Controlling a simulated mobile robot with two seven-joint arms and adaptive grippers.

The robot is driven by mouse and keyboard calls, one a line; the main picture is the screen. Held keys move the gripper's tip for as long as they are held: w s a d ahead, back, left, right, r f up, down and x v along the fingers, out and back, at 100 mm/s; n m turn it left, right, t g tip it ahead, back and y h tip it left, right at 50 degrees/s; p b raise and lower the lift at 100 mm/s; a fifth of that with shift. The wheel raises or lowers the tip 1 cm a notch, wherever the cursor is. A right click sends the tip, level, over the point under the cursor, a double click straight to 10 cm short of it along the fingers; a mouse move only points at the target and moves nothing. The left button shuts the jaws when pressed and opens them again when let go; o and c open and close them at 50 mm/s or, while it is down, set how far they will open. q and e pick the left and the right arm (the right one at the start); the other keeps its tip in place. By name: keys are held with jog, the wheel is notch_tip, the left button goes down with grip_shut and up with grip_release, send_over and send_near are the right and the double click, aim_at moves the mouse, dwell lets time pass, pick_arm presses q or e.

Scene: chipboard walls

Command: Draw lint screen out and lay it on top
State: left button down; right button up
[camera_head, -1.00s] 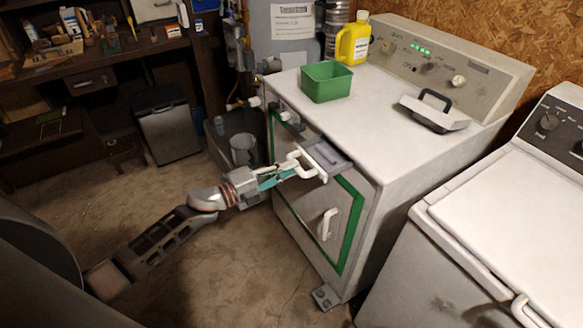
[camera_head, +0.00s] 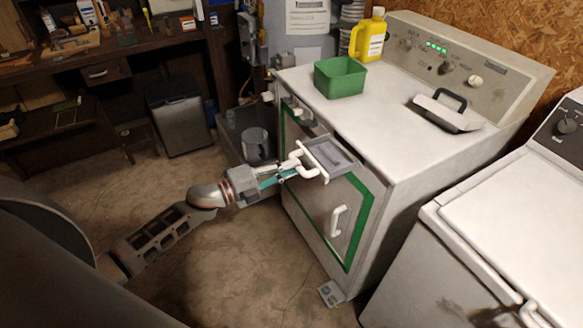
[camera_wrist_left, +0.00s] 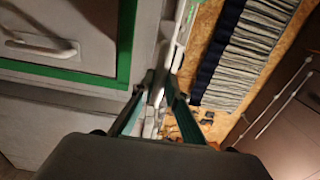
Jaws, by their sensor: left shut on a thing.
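The lint screen (camera_head: 334,156) is a flat grey frame with a white handle (camera_head: 301,156) at its front. It sticks out from the upper front of the white dryer (camera_head: 405,135), level with a dark slot (camera_head: 352,147) under the top edge. My left gripper (camera_head: 291,173) is shut on the white handle, in front of the dryer. In the left wrist view its fingers (camera_wrist_left: 160,88) close on a pale part of the handle. I cannot tell whether the screen's rear end is still inside the slot. My right gripper is not in view.
On the dryer top stand a green bin (camera_head: 340,78), a yellow bottle (camera_head: 368,36) and a white piece with a black handle (camera_head: 447,110). The middle of the top is clear. A white washer (camera_head: 500,220) stands at right. The green-framed door (camera_head: 320,205) is shut.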

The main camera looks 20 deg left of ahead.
pick_arm(q)
jog(key=v, duration=0.4)
dwell(0.6)
jog(key=shift+d, duration=0.1)
dwell(0.3)
